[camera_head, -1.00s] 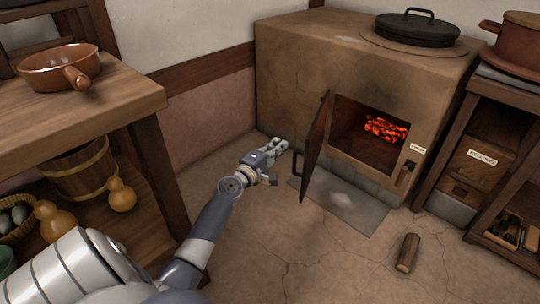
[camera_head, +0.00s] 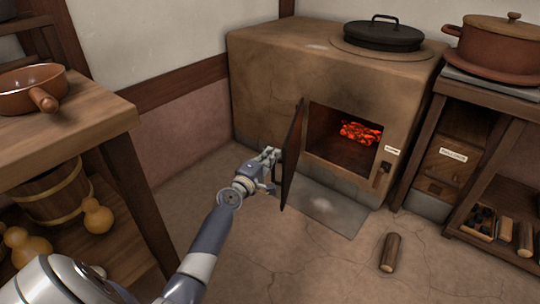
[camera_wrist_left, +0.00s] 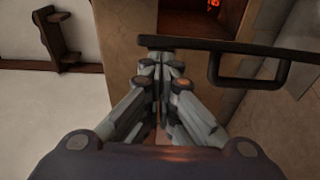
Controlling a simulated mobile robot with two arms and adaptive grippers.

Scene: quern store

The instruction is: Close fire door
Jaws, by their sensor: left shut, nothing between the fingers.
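The fire door (camera_head: 292,153) is a dark panel hinged at the left side of the stove opening, and it stands wide open towards the room. Glowing red embers (camera_head: 361,132) show inside the stove (camera_head: 250,85). My left gripper (camera_head: 271,155) is shut and empty at the outer left face of the door. In the left wrist view the shut fingertips (camera_wrist_left: 162,58) are at the door's dark edge (camera_wrist_left: 180,42); whether they touch it I cannot tell. The door's handle (camera_wrist_left: 260,82) sticks out to the right of the fingers there. My right gripper is not in view.
A log (camera_head: 390,252) lies on the floor in front of the stove, near a grey floor plate (camera_head: 330,211). A wooden table (camera_head: 90,110) with a brown pan (camera_head: 32,90) stands at left. A shelf unit (camera_head: 420,155) stands at right. The floor between is open.

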